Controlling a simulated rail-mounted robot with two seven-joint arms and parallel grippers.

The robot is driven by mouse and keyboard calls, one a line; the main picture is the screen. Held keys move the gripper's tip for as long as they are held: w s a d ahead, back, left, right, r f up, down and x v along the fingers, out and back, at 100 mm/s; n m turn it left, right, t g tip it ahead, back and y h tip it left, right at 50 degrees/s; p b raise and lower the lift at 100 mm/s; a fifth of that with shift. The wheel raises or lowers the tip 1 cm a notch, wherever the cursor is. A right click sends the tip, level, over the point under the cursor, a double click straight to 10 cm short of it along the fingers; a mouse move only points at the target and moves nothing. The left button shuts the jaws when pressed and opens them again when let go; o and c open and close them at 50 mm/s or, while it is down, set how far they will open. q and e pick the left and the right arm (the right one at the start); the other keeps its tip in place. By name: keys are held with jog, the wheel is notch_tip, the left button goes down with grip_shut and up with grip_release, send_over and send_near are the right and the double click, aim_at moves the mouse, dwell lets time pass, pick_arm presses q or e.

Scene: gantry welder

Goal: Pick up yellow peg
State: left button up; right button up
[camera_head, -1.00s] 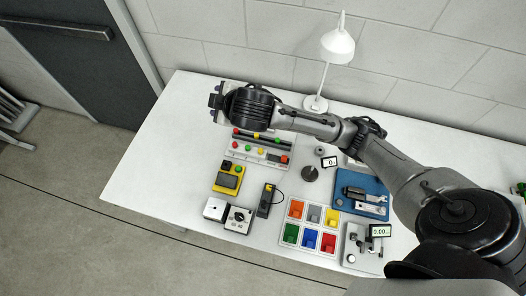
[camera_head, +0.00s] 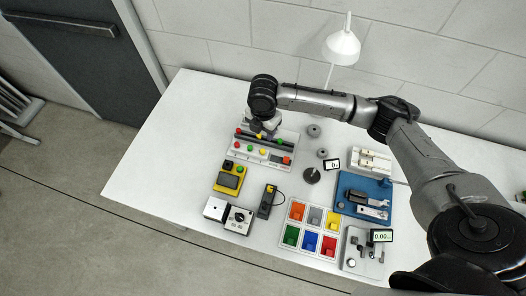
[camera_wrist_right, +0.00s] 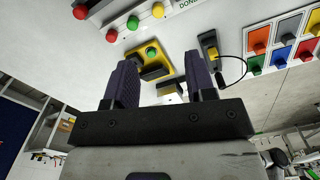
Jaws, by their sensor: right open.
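A yellow block (camera_head: 333,226), which may be the yellow peg, sits in the top right compartment of the white sorting tray (camera_head: 313,257). Its yellow also shows at the right edge of the right wrist view (camera_wrist_right: 315,30). My right gripper (camera_head: 262,127) is above the board with coloured knobs, well to the left of the tray and behind it. In the right wrist view its two dark fingers (camera_wrist_right: 162,78) are apart with nothing held between them. My left gripper is in neither view.
The knob board (camera_head: 245,158) lies under my right gripper. A yellow-black device (camera_head: 229,178), a black handset (camera_head: 267,201) with a cable and a white box (camera_head: 238,220) lie in front. A blue tray (camera_head: 362,195) is at right. The table's left part is clear.

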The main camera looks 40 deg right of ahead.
send_over(263, 150)
notch_tip(263, 150, down, 8)
jog(key=shift+s+a+r+b, duration=0.1)
jog(key=shift+s+r+b, duration=0.05)
jog(key=shift+r+b, duration=0.15)
jog(key=shift+f, duration=1)
jog(key=shift+f+b, duration=0.3)
jog(key=shift+f, duration=1.9)
jog(key=shift+c, duration=1.3)
grip_shut()
jog(key=shift+r, duration=0.1)
